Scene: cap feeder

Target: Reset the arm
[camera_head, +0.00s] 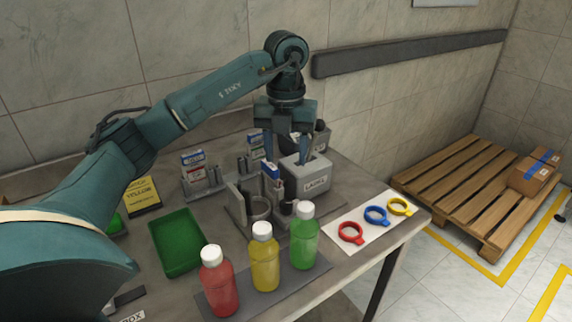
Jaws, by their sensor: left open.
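My left arm comes in from the left and reaches over the table (345,274). My left gripper (286,158) points down above the fixtures at the back of the table. Its two fingers are apart, with nothing visible held between them. The grey labelled box (308,178) is just under and beside the right finger; I cannot tell whether they touch. A small blue and white box (271,174) stands near the left finger, in front of it. My right gripper does not show.
Red (219,284), yellow (264,262) and green (304,240) bottles with white caps stand at the front. A green tray (176,243) lies left. Red (350,232), blue (376,215) and yellow (399,206) rings lie right. A wooden pallet (470,190) stands beyond.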

